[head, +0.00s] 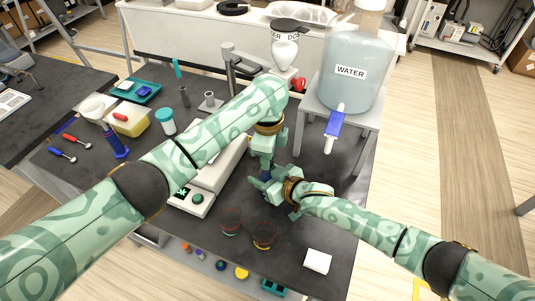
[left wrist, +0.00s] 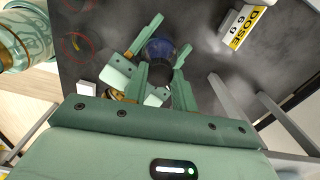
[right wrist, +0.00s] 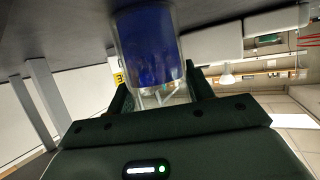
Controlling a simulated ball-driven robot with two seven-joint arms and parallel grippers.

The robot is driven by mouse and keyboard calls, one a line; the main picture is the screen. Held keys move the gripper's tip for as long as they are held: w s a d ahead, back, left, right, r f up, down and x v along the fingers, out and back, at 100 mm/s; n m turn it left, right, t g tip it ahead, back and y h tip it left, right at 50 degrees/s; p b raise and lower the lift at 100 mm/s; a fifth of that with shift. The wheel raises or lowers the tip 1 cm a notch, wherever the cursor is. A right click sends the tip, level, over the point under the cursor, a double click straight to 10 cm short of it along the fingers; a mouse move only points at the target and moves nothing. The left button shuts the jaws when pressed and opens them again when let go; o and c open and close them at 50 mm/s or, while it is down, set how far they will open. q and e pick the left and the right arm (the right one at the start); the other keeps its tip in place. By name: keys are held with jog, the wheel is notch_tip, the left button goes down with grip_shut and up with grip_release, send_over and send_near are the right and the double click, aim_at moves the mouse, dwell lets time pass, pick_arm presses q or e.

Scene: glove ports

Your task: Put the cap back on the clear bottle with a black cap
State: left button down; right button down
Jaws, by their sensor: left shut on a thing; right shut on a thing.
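The clear bottle with dark blue contents stands between my grippers, small and mostly hidden in the head view (head: 265,176). My right gripper (head: 272,184) is shut on its body; the bottle fills the upper middle of the right wrist view (right wrist: 150,45). My left gripper (head: 264,160) comes down from above. In the left wrist view its fingers (left wrist: 162,82) are shut on the black cap (left wrist: 161,73), which overlaps the blue bottle (left wrist: 158,48). The cap is at the bottle's top; whether it touches or sits on the neck I cannot tell.
A white instrument (head: 200,190) stands left of the grippers. A large WATER jug (head: 352,85) with a blue tap stands at the back right.

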pick_arm(q)
jog(key=c, duration=1.1)
grip_release()
jog(key=shift+o, duration=0.2)
jog(key=shift+r, duration=0.1)
notch_tip(320, 180, up, 12)
pick_arm(e)
jog(key=c, duration=0.5)
grip_release()
jog(key=shift+s, duration=0.1)
